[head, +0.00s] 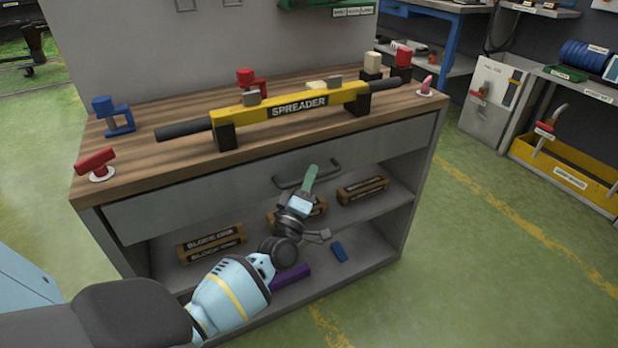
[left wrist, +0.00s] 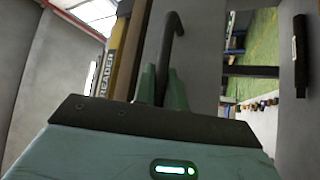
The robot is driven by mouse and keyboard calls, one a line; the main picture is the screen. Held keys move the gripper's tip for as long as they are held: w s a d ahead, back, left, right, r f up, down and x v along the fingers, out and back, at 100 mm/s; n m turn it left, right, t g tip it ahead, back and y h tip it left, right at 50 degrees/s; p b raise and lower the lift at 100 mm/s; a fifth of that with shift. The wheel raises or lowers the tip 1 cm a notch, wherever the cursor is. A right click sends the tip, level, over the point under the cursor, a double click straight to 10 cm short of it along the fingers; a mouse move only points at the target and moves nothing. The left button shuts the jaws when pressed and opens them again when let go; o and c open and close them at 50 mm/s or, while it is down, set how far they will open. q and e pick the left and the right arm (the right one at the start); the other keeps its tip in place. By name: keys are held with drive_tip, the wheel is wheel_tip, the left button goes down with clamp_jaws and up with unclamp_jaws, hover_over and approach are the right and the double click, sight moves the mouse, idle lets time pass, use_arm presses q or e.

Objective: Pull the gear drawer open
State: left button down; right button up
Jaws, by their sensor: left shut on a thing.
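The gear drawer (head: 205,201) is the wide grey front just under the wooden top of the workbench. It looks shut or nearly so; I cannot tell whether there is a small gap. Its dark bar handle (head: 333,170) is at the middle of the front, and the left wrist view shows it as a dark bent bar (left wrist: 172,45). My left gripper (head: 311,173) has green fingers and is at the handle. In the left wrist view its fingers (left wrist: 162,84) are shut on the handle, one on each side. My right gripper is in neither view.
The bench top (head: 185,155) carries a yellow spreader beam (head: 245,112), a blue clamp (head: 113,115) and red clamps. Open shelves below the drawer hold labelled blocks (head: 211,243), a purple bar (head: 291,277) and a blue piece (head: 340,251). Green floor (head: 480,260) is clear at the right.

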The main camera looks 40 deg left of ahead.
use_arm(q)
drive_tip(key=s+d+p, duration=0.2)
drive_tip(key=s+d, duration=0.2)
drive_tip(key=d, duration=0.5)
drive_tip(key=s+d+p, duration=0.3)
drive_tip(key=s+d, duration=0.1)
drive_tip(key=d, duration=0.6)
drive_tip(key=c, duration=1.7)
unclamp_jaws()
drive_tip(key=shift+v, duration=3.9)
drive_tip(key=shift+f, duration=0.1)
